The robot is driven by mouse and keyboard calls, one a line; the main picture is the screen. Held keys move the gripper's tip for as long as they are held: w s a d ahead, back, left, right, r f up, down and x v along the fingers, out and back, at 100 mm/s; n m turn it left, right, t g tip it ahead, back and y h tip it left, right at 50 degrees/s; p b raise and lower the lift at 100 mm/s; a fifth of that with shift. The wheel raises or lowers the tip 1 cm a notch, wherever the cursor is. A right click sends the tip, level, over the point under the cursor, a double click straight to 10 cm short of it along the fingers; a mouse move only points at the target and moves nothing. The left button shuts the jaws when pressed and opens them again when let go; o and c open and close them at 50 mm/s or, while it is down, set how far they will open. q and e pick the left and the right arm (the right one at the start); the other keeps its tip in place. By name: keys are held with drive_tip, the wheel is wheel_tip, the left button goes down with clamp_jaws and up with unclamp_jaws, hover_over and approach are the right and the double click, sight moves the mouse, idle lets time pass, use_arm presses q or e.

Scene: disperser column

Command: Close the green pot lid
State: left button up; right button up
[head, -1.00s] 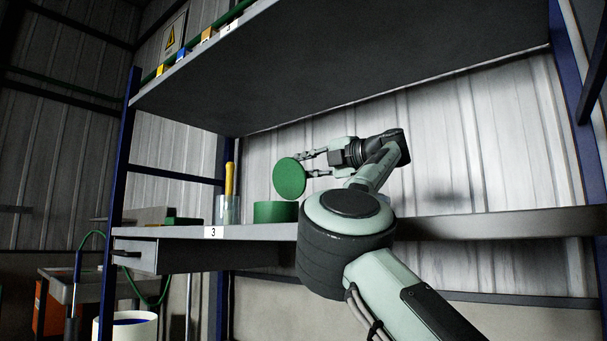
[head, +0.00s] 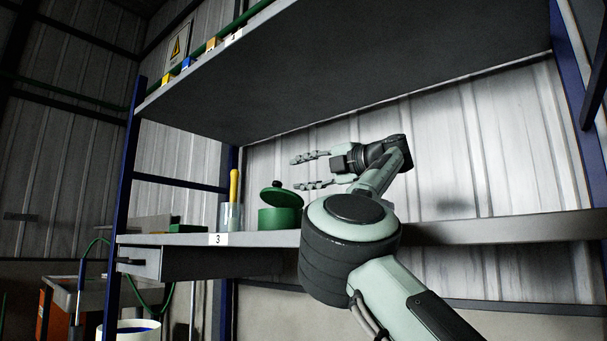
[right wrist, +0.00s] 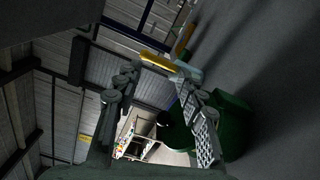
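The green pot (head: 280,219) stands on the shelf. In the right wrist view the fingers of my right gripper (right wrist: 157,78) are spread, with the green pot (right wrist: 236,125) partly behind the right finger. My left gripper is not in view.
A clear container (head: 229,214) with a yellow-handled tool (head: 234,186) stands left of the pot on the shelf (head: 262,239). A dark upper shelf (head: 350,75) hangs over the arm. Blue posts (head: 127,170) frame the rack.

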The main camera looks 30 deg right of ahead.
drive_tip(key=v, duration=1.2)
idle(0.5)
